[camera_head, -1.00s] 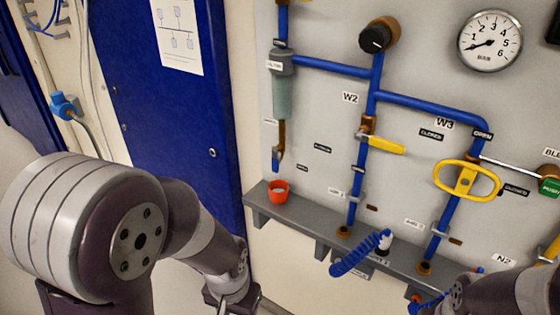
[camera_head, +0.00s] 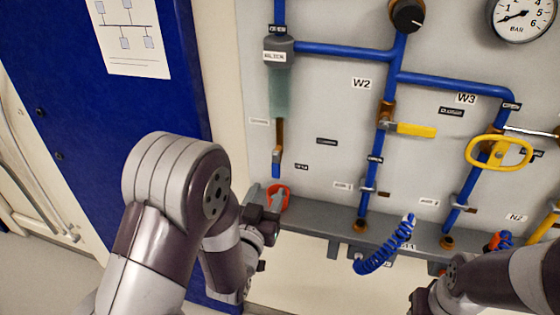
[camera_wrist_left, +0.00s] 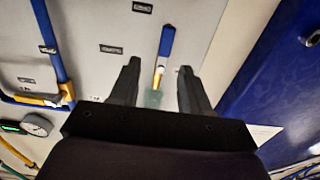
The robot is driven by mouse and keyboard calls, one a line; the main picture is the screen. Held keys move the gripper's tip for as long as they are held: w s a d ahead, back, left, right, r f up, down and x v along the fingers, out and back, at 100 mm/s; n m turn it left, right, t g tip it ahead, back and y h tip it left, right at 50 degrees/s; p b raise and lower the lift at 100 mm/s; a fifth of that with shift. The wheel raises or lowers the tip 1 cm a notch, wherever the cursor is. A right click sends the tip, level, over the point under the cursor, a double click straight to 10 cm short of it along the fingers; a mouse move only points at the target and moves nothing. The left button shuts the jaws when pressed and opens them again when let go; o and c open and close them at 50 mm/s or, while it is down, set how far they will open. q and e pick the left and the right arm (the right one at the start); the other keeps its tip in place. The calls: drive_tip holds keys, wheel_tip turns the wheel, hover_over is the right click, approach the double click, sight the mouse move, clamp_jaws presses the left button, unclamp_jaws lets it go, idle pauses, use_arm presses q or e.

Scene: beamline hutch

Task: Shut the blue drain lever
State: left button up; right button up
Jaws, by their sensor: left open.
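The blue drain lever (camera_head: 276,169) hangs straight down below the copper drain pipe of the filter (camera_head: 280,90), at the panel's left. In the left wrist view the lever (camera_wrist_left: 167,40) shows as a blue bar, seen upside down, beyond the fingers and between their lines. My left gripper (camera_head: 272,203) is just below the lever, in front of the red cup. Its two dark fingers (camera_wrist_left: 157,70) are apart with nothing between them; no contact with the lever shows. My right gripper (camera_head: 428,298) is at the lower edge, partly cut off, its fingers unclear.
The red cup (camera_head: 284,190) stands on the grey ledge (camera_head: 320,213), partly hidden by my left gripper. A yellow lever (camera_head: 416,130), a yellow handwheel (camera_head: 498,152) and a blue coiled hose (camera_head: 385,250) are to the right. A blue door (camera_head: 150,110) is at the left.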

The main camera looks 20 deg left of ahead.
sight(275, 170)
use_arm(q)
drive_tip(key=w, duration=0.2)
drive_tip(key=w+p, duration=0.1)
drive_tip(key=w, duration=0.1)
drive_tip(key=w+a, duration=0.1)
drive_tip(key=w, duration=0.2)
drive_tip(key=shift+f, duration=0.15)
drive_tip(key=w, duration=0.2)
drive_tip(key=w+p, duration=0.1)
drive_tip(key=shift+w+d, duration=0.35)
drive_tip(key=shift+d, duration=0.05)
drive_tip(key=shift+w, duration=0.3)
drive_tip(key=shift+w+a, duration=0.2)
drive_tip(key=shift+d, duration=0.1)
clamp_jaws()
use_arm(e)
drive_tip(key=shift+w+a+r, duration=0.1)
drive_tip(key=shift+a+r, duration=0.1)
drive_tip(key=shift+r, duration=0.4)
drive_tip(key=shift+a+r, duration=0.15)
drive_tip(key=shift+r, duration=0.4)
